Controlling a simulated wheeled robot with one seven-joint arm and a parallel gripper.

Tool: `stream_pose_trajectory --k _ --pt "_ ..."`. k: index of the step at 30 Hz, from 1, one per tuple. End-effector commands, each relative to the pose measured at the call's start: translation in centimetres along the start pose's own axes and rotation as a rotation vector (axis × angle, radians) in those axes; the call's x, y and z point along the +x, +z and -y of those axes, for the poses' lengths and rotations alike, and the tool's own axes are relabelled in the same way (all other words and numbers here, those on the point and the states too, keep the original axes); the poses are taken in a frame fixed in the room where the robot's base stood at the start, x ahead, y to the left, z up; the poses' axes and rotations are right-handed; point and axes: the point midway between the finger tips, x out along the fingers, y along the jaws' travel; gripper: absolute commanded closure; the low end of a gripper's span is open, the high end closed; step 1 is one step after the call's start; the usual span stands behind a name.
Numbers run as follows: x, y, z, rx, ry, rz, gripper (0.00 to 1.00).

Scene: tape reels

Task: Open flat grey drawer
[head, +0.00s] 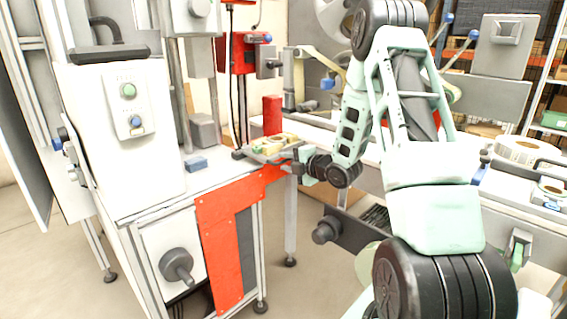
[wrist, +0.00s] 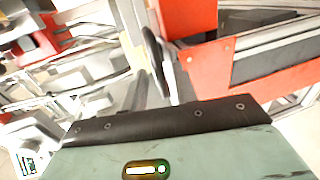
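A flat dark grey panel (head: 355,232) with a round knob (head: 325,230) sits low beneath the white bench in the head view, partly behind my arm. It looks like the flat grey drawer; I cannot tell how far it is pulled out. My gripper (head: 299,156) is above and left of that panel, at bench height beside a grey tray (head: 244,155) with yellow-green pieces. The fingers are small and dark there, so their opening is unclear. The wrist view shows a pale green housing with a black strip at the bottom, and no clear fingertips.
A white machine (head: 110,130) on a bench with an orange-red panel (head: 219,255) stands at left. Another round knob (head: 178,266) is on its lower front. A red block (head: 272,115) stands behind the tray. Tape reels (head: 523,148) lie on the right bench. Floor between benches is open.

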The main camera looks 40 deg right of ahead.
Motion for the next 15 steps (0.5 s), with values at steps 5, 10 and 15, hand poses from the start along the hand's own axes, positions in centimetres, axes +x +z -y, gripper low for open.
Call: stream_pose_trajectory --k 5,10,15 --pt "1.5 0.0 0.0 0.000 0.000 0.001 0.71" --pt "1.8 0.0 0.0 0.001 -0.001 0.001 0.71" --pt "1.8 0.0 0.0 0.001 -0.001 0.001 0.71"
